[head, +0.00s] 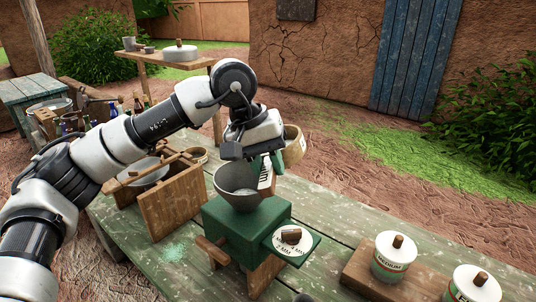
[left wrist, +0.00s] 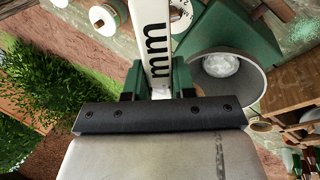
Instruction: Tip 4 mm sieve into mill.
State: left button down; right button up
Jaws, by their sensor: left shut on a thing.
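My left gripper (head: 267,163) is shut on the sieve. In the left wrist view its green fingers (left wrist: 157,80) pinch a white strip marked "mm" (left wrist: 157,38), whose number is out of sight. In the head view the sieve's round tan rim (head: 294,146) shows behind the gripper, standing steeply tilted; its mesh and contents are hidden. The mill (head: 237,222) is a green box with a grey hopper (head: 236,178) on top. The gripper is just above and right of the hopper. Whitish material (left wrist: 220,65) lies in the hopper. My right gripper is out of view.
A round dial with a wooden knob (head: 291,237) sits on the mill's right side. A wooden box (head: 170,203) stands left of the mill. White-lidded jars (head: 393,256) stand on a board at front right. Pale green powder (head: 175,252) lies on the table.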

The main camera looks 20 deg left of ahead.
pick_arm(q)
jog(key=shift+d+r+g+y+p, duration=0.15)
jog(key=shift+r+y+p, duration=0.25)
jog(key=shift+y+p, duration=0.55)
jog(key=shift+a+r+g+y+p, duration=0.15)
jog(key=shift+r+y+p, duration=0.3)
jog(key=shift+p, duration=0.95)
jog(key=shift+d+y+p, duration=0.15)
jog(key=shift+y+p, duration=0.35)
jog(key=shift+p, duration=0.2)
jog(key=shift+f, duration=0.1)
